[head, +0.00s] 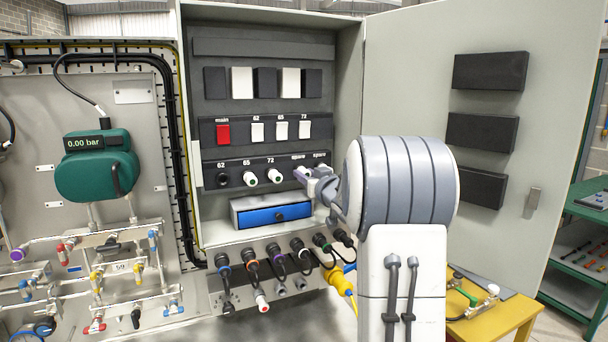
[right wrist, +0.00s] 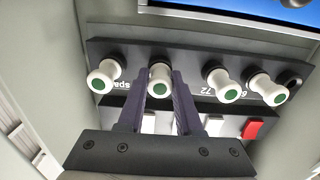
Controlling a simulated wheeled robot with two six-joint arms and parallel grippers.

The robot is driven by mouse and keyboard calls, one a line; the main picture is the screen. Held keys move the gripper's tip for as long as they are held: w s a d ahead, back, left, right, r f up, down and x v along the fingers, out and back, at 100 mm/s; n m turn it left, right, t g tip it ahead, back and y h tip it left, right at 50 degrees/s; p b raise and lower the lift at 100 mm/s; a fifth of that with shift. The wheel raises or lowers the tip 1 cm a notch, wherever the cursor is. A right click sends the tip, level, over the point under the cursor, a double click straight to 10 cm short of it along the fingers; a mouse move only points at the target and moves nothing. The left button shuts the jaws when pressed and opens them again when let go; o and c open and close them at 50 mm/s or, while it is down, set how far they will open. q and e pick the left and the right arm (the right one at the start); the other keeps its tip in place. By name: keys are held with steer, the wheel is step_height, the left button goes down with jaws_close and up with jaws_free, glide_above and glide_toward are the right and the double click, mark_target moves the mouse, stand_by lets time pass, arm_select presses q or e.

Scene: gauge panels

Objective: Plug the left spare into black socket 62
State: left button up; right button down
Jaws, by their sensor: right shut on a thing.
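Black socket 62 (head: 222,180) is empty, at the left end of the plug row in the cabinet; in the right wrist view, which shows the row upside down, it is the dark hole (right wrist: 292,79) at the far right. My right gripper (head: 304,175) is at the spare places. In the wrist view its two dark fingers (right wrist: 162,84) are shut on the left spare (right wrist: 160,79), a white plug with a green centre, which appears to sit at its place in the strip. The right spare (right wrist: 103,77) stands beside it, apart from the fingers. My left gripper is not in view.
White plugs stand at 65 (head: 250,179) and 72 (head: 275,177) between socket 62 and the spares. A blue drawer (head: 274,215) lies just below the row. A red main switch (head: 223,133) is above. The open cabinet door (head: 490,110) is at the right.

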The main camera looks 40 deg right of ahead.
steer(key=shift+s, duration=0.15)
steer(key=shift+v, duration=2.9)
steer(key=p+v, duration=0.1)
steer(key=v, duration=1.1)
steer(key=shift+s, duration=0.4)
steer(key=w+a, duration=0.1)
steer(key=a, duration=0.6)
steer(key=shift+w+b, duration=0.35)
steer(key=shift+b, duration=0.05)
